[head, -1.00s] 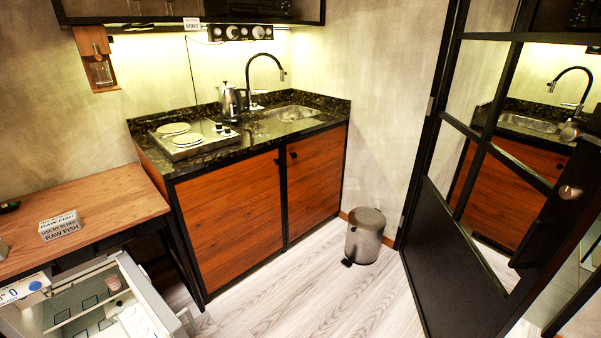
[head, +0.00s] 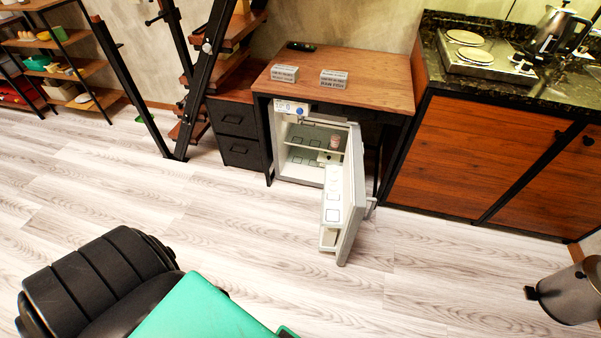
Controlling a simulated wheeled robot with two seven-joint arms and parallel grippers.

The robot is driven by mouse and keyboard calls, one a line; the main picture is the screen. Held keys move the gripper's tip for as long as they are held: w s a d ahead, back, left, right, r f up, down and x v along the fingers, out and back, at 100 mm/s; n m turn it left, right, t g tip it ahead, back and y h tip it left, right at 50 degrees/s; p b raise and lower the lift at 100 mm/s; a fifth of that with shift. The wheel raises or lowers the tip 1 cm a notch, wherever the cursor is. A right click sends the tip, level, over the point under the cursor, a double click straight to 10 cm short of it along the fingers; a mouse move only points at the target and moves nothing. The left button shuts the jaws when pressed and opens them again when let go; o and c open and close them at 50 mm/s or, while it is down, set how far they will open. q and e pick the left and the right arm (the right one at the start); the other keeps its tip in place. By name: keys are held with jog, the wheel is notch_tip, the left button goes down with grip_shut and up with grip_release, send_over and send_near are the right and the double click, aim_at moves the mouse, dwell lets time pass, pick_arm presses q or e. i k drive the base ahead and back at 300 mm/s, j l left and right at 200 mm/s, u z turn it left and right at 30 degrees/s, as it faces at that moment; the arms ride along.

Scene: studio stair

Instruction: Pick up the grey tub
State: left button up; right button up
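Two small grey boxes with printed labels stand on the wooden desk (head: 370,94) in the head view. One grey box (head: 284,74) is at the left of the desktop, and the other grey box (head: 333,79) is a little to its right. They stand apart. I cannot tell which of them, if either, is the grey tub. Neither of my grippers is in view.
Under the desk a small fridge (head: 291,160) has its door (head: 350,195) swung open into the room, with a pinkish jar (head: 335,141) inside. A grey bin (head: 568,292) stands at the lower right. Light wood floor (head: 440,280) lies clear between them.

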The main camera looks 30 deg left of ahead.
aim_at(289, 74)
jog(key=i+l+u, duration=0.15)
jog(key=l+u, duration=0.2)
jog(key=u, duration=0.15)
jog(key=i+l+u, duration=0.1)
jog(key=l+u, duration=0.75)
jog(key=u, duration=0.15)
jog(key=i+l+u, duration=0.15)
jog(key=l, duration=0.35)
jog(key=i+l+u, duration=0.15)
jog(key=l, duration=0.35)
jog(key=i+l+u, duration=0.15)
jog(key=l, duration=0.35)
jog(key=l+u, duration=0.15)
jog(key=l, duration=0.35)
